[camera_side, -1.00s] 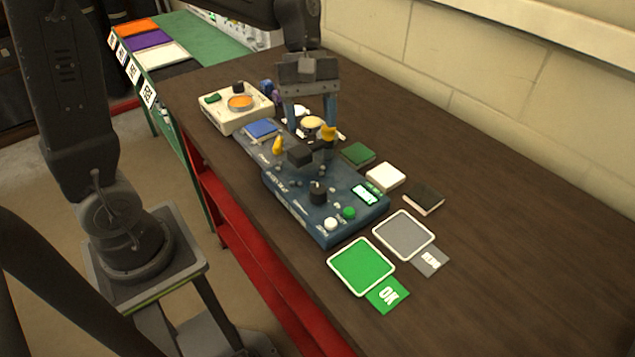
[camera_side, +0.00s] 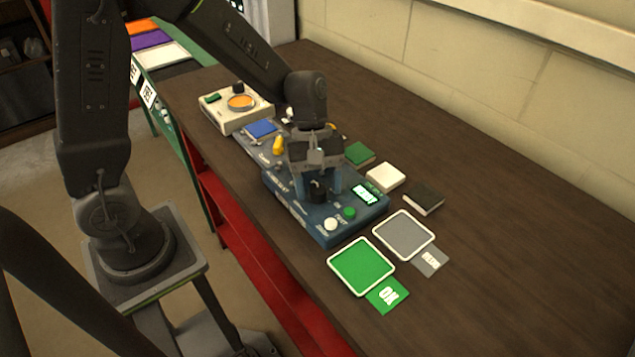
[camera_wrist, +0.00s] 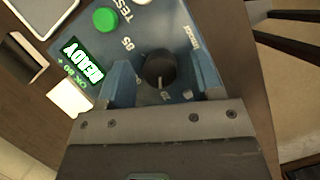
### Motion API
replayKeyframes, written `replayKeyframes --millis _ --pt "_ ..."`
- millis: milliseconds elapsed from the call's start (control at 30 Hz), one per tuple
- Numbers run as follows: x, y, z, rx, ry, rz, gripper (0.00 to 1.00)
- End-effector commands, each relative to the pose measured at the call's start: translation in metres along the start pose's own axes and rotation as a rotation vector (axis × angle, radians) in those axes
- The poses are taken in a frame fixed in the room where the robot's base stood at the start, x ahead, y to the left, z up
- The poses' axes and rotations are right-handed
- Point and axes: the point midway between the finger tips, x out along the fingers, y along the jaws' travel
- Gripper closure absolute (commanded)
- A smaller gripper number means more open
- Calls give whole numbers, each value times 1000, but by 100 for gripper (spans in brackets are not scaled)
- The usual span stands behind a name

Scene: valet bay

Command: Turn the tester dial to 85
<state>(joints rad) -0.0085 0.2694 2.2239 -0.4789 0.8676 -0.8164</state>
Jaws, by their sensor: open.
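The blue tester (camera_side: 325,225) sits on the dark bench in the side view. Its black dial (camera_side: 318,190) is a round knob with a pale pointer mark; in the wrist view the dial (camera_wrist: 159,69) shows near the middle, its mark toward my gripper's body. A "65" or "85" is printed beside it, too blurred to be sure. The tester's screen (camera_wrist: 82,66) reads READY, with "OK 80+" or similar beside it. My gripper (camera_side: 318,188) is over the tester, its fingers pointing down. In the wrist view my gripper (camera_wrist: 158,82) is open, one blue finger on each side of the dial.
A green-faced tray (camera_side: 361,266) and a grey one (camera_side: 403,235) lie in front. Blocks, including a white one (camera_side: 384,176), stand to the right. A cream device (camera_side: 237,108) stands behind.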

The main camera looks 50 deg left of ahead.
Motion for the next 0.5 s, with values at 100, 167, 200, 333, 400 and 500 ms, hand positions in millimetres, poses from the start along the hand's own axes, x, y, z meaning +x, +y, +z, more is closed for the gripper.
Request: replayKeyframes --millis 100,167,200,333,400,500 --pt "0 0 0 0 0 0 44" --pt "0 0 0 0 0 0 50" --pt "0 0 0 0 0 0 54" --pt "0 0 0 0 0 0 66" --pt "0 0 0 0 0 0 73" --pt "0 0 0 0 0 0 82"
